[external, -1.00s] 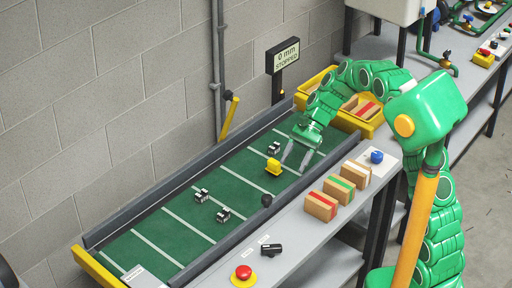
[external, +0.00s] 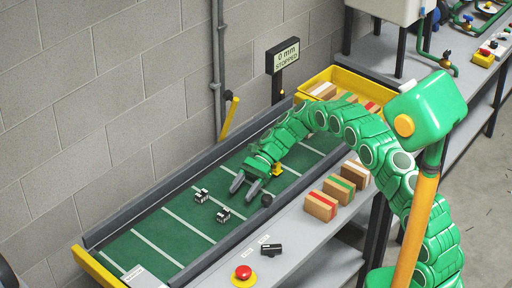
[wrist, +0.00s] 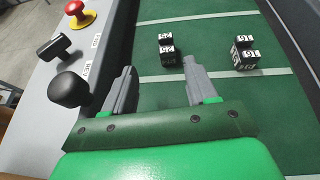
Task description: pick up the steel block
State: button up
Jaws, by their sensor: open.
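Two small dark blocks with white numbered labels stand on the green belt: one (external: 201,196) and a nearer one (external: 223,215). In the wrist view they show as a block (wrist: 166,50) ahead of the finger gap and a block (wrist: 244,52) farther right. I cannot tell by look which is steel. My gripper (external: 244,187) is open and empty, its two grey fingers pointing towards these blocks, apart from both. The finger gap (wrist: 159,80) also shows in the wrist view.
The belt (external: 170,225) has dark side rails. A black knob (wrist: 70,90) stands beside the left finger in the wrist view. A red button (external: 243,272), a black switch (external: 271,249) and several striped boxes (external: 320,206) sit on the grey ledge. A yellow bin (external: 374,85) is at the far end.

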aim_at(226, 210)
jog(key=shift+s+a+f, duration=0.15)
jog(key=shift+a+f, duration=0.6)
jog(key=shift+x, duration=3.9)
jog(key=shift+r, duration=0.15)
grip_shut()
